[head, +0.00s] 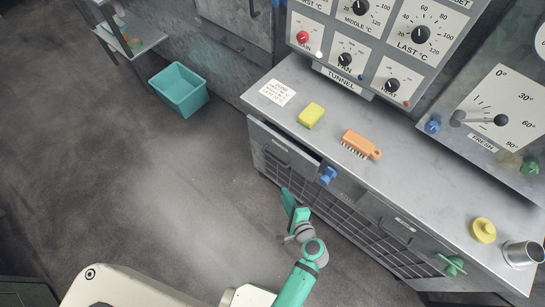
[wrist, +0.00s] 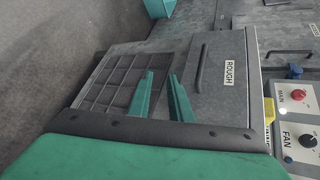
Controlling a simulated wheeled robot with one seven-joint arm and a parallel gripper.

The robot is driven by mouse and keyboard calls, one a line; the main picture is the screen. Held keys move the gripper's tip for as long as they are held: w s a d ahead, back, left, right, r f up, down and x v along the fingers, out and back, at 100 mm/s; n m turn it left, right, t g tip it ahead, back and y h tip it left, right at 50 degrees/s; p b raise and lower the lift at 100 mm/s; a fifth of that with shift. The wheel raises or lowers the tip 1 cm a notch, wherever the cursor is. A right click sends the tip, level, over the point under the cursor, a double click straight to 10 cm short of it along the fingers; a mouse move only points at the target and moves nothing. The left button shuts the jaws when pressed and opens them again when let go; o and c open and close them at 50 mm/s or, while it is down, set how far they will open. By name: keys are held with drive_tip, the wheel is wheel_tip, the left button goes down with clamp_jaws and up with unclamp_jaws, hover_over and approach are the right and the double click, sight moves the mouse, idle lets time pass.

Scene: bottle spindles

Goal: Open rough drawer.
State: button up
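The rough drawer (wrist: 222,45) is a grey front with a "ROUGH" label and a thin dark bar handle (wrist: 200,67) in the wrist view. In the head view the grey drawer front (head: 285,150) sits under the counter's left end. A dark wedge shows between its top edge and the counter, so it may be slightly ajar; I cannot tell how far. My gripper (head: 288,198) is below and in front of this drawer. In the wrist view its two green fingers (wrist: 162,96) are apart with nothing between them. They look clear of the handle, over the grille side.
The counter (head: 410,180) holds a yellow sponge (head: 311,115), an orange brush (head: 361,144), a yellow knob-like piece (head: 483,230) and a metal cup (head: 523,253). A blue knob (head: 328,175) and green valve (head: 453,265) stick out in front. A teal bin (head: 180,89) stands on open floor.

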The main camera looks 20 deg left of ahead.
sight(273, 158)
drive_tip(key=w+a+r+y, duration=0.2)
drive_tip(key=w+r+y, duration=0.2)
drive_tip(key=w+r, duration=0.2)
drive_tip(key=shift+m, duration=0.3)
drive_tip(key=x, duration=1)
drive_tip(key=shift+w+a+f, duration=0.2)
drive_tip(key=shift+f, duration=0.15)
clamp_jaws()
drive_tip(key=shift+d, duration=0.1)
